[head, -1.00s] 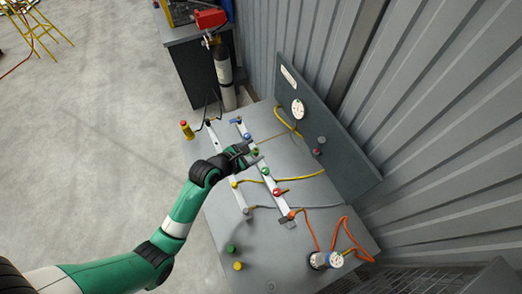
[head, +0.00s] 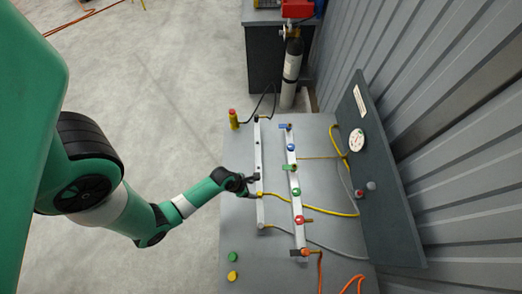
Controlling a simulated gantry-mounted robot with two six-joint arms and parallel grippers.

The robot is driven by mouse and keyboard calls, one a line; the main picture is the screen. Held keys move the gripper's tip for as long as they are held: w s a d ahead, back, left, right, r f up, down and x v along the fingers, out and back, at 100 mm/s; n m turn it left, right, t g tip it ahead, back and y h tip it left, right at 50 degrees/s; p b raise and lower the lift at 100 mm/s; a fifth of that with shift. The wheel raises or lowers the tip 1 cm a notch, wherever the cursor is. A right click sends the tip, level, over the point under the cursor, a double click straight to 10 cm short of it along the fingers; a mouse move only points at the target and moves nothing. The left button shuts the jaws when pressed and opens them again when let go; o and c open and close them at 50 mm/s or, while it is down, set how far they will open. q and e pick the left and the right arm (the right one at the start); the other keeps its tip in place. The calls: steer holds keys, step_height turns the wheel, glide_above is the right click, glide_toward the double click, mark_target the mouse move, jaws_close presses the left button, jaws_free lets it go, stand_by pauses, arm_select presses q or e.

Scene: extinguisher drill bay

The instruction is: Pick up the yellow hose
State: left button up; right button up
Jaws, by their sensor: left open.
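A yellow hose (head: 325,210) runs across the grey bench from the left white rail, under or past the right white rail, toward the back panel. Its left end sits at the left rail. A second yellow length (head: 337,140) curves up by the panel. My left gripper (head: 256,186) is open at the left rail, just above the hose's left end in the picture. Whether a finger touches the hose I cannot tell. My right gripper is out of view.
The right rail (head: 293,175) carries blue, green and red valve knobs. A grey hose (head: 325,243) and an orange hose (head: 319,270) lie nearby. A gauge panel (head: 375,170) stands at the right. Green and yellow buttons (head: 233,257) sit at the front left.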

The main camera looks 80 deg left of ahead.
mark_target(259, 193)
arm_select(q)
steer(key=b+x, duration=0.3)
steer(key=x, duration=0.1)
steer(key=shift+f, duration=0.2)
steer(key=shift+w+a+f, duration=0.1)
steer(key=shift+w+f, duration=0.05)
steer(key=shift+f, duration=0.15)
steer(key=b+x, duration=0.4)
steer(key=shift+d+f+b, duration=0.3)
steer(key=shift+d+f, duration=0.05)
steer(key=shift+f, duration=0.3)
steer(key=shift+r, duration=0.1)
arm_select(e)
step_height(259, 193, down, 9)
arm_select(q)
jaws_close()
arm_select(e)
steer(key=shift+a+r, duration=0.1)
